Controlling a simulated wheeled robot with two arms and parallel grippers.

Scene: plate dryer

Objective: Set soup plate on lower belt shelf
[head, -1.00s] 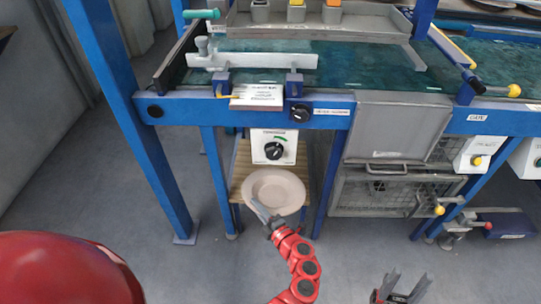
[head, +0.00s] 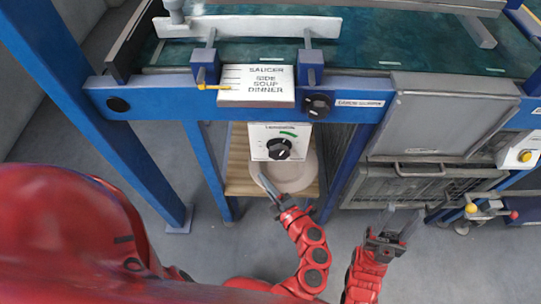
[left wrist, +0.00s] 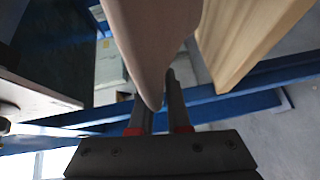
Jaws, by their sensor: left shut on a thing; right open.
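The soup plate (head: 296,178) is pale pink-beige and round. In the head view it lies roughly flat over the wooden lower shelf (head: 238,172) under the belt, its back part hidden behind the white dial box. My left gripper (head: 268,186) is shut on its near rim. In the left wrist view the plate (left wrist: 155,45) shows edge-on between the fingers (left wrist: 158,108). A gap shows between it and the wooden board (left wrist: 250,40) there; contact further in is hidden. My right gripper (head: 400,222) is open and empty, right of the shelf.
The white dial box (head: 279,142) hangs low above the plate. Blue legs (head: 210,165) stand on both sides of the shelf. A wire-mesh cage (head: 415,190) is at the right. A blue beam with a sign (head: 256,86) runs above.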

